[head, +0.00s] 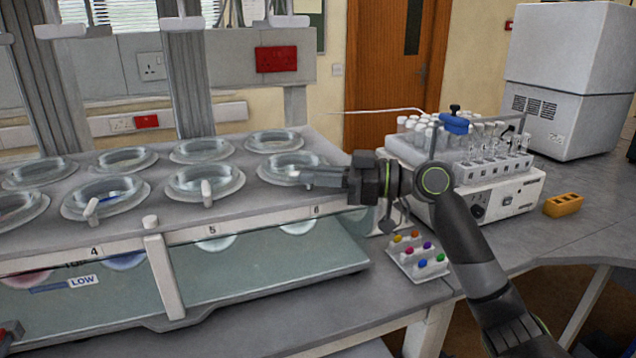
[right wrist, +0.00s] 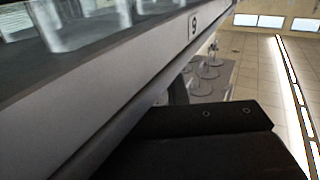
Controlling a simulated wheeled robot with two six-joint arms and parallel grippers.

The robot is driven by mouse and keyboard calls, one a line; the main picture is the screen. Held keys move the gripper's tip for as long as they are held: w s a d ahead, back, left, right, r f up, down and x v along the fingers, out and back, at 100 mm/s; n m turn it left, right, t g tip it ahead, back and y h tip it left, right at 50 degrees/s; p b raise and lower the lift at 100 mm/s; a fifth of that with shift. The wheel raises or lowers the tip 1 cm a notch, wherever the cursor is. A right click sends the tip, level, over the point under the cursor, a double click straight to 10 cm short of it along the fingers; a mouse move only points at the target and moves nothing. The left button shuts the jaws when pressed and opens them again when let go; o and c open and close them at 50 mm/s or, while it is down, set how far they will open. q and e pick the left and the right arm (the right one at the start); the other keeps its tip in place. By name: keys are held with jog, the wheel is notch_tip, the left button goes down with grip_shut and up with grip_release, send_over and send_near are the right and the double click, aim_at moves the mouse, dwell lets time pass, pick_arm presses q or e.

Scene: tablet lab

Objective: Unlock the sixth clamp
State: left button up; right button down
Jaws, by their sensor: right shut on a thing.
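The dissolution bath has round clear vessels in its grey top plate, with front labels 4, 5 and 6. The sixth vessel (head: 283,161) is at the right end, behind label 6 (head: 314,211). My right gripper (head: 318,178) is at its front rim, shut on the sixth clamp, which the fingers mostly hide. The fifth clamp (head: 207,193) and fourth clamp (head: 91,208) show as small white levers on their vessels' front rims. In the right wrist view, the label (right wrist: 194,22) appears upside down, above a dark part of my gripper; the fingertips and clamp do not show.
A sampler with tube racks (head: 485,172) stands right of the bath, close behind my right arm. A tray of coloured caps (head: 418,258) lies below the gripper. An orange block (head: 563,204) and a large white machine (head: 568,80) are at the right.

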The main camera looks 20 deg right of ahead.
pick_arm(q)
jog(key=shift+w, duration=0.3)
pick_arm(e)
jog(key=c, duration=1.5)
grip_release()
jog(key=shift+w+a, duration=0.1)
pick_arm(q)
jog(key=shift+s, duration=0.3)
pick_arm(e)
jog(key=shift+o, duration=0.2)
